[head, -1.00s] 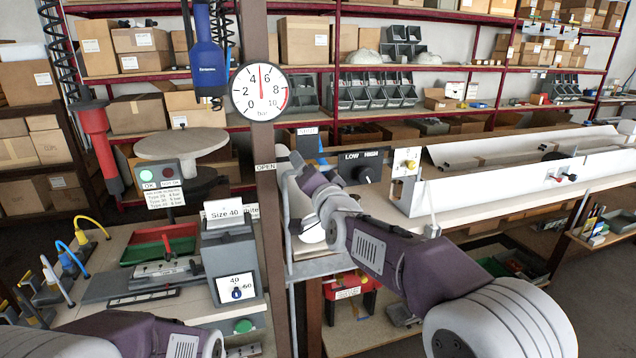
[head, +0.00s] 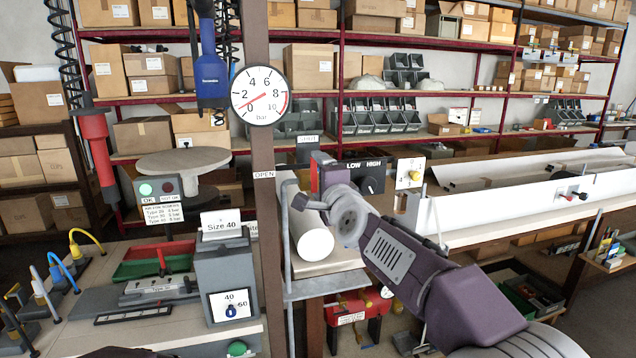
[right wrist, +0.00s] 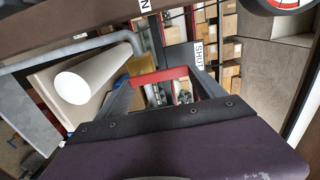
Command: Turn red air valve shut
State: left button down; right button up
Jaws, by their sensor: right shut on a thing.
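The red air valve's handle (head: 313,174) shows as a small red piece beside my right gripper (head: 310,186), just below the SHUT plate (head: 308,142). The OPEN label (head: 264,175) is on the brown post to its left. In the right wrist view the red handle (right wrist: 160,75) lies across between both fingers of my right gripper (right wrist: 162,84), which is shut on it. The SHUT plate (right wrist: 199,54) is close by the right finger there. The valve's body is mostly hidden. The round gauge (head: 259,95) has its needle low, near 0 to 1. My left gripper is out of view.
The brown post (head: 262,220) stands just left of my right gripper. A white roll (head: 314,243) lies below it on a bench. A LOW/HIGH switch box (head: 366,178) is to the right. The Size 40 machine (head: 225,270) stands at the left.

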dwell(0.6)
jog(key=o, duration=2.1)
jog(key=shift+w, duration=0.1)
jog(key=shift+c, duration=0.2)
jog(key=b+v, duration=0.1)
jog(key=v, duration=0.8)
jog(key=shift+b, duration=0.35)
jog(key=shift+r, duration=0.1)
